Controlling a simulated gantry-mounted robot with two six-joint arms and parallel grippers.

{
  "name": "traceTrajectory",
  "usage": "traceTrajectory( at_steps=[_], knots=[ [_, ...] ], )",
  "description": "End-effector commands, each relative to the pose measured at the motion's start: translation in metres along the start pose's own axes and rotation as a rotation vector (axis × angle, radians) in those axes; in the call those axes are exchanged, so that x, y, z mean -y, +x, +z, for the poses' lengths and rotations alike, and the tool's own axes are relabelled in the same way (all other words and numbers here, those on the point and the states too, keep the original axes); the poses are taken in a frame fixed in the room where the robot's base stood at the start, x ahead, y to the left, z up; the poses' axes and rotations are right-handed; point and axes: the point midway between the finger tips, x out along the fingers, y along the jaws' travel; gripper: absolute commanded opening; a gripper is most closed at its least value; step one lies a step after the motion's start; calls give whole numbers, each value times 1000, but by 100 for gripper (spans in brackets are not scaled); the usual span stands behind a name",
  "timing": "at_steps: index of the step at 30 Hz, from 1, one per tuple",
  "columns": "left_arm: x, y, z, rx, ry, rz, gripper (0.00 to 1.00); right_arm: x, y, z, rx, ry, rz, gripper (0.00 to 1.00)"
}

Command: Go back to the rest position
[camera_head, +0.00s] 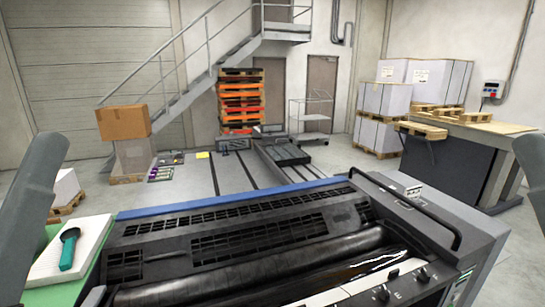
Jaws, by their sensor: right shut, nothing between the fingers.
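My right arm (533,165) shows as a grey link at the right edge, beside the printing press (235,225). Its gripper is shut and empty; the fingers cannot be made out clearly. My left arm (35,185) shows as grey links along the left edge, and its gripper is not in view. A teal-handled tool (68,250) with a dark round head lies on a white pad (92,246) on the left side of the press. Neither arm visibly touches it.
The press fills the foreground, with a raised black handrail (410,200) at its right. A workbench (455,150) stands at the right. The floor beyond the press is partly clear.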

Motion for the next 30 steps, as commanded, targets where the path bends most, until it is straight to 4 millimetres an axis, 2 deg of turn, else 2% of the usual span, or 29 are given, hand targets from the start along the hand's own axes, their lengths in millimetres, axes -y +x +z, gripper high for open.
traceTrajectory(
  at_steps=[1,8,15,19,21,24,30],
  knots=[
    [-1,26,-26,-5,9,2,75,0,26,-25,-1,0,0,0],
    [-1,89,-84,-5,11,3,75,0,90,-84,-4,0,0,0],
    [-2,176,-164,-5,12,3,75,-1,177,-165,-4,0,0,0],
    [-3,218,-204,-4,12,4,75,-1,219,-204,-4,0,0,0],
    [-3,235,-219,-4,12,4,75,-1,235,-220,-4,0,0,0],
    [-3,248,-232,-4,12,4,75,-1,249,-232,-3,0,0,0],
    [-3,250,-234,-4,12,4,75,-1,251,-234,-2,0,0,0]
  ],
)
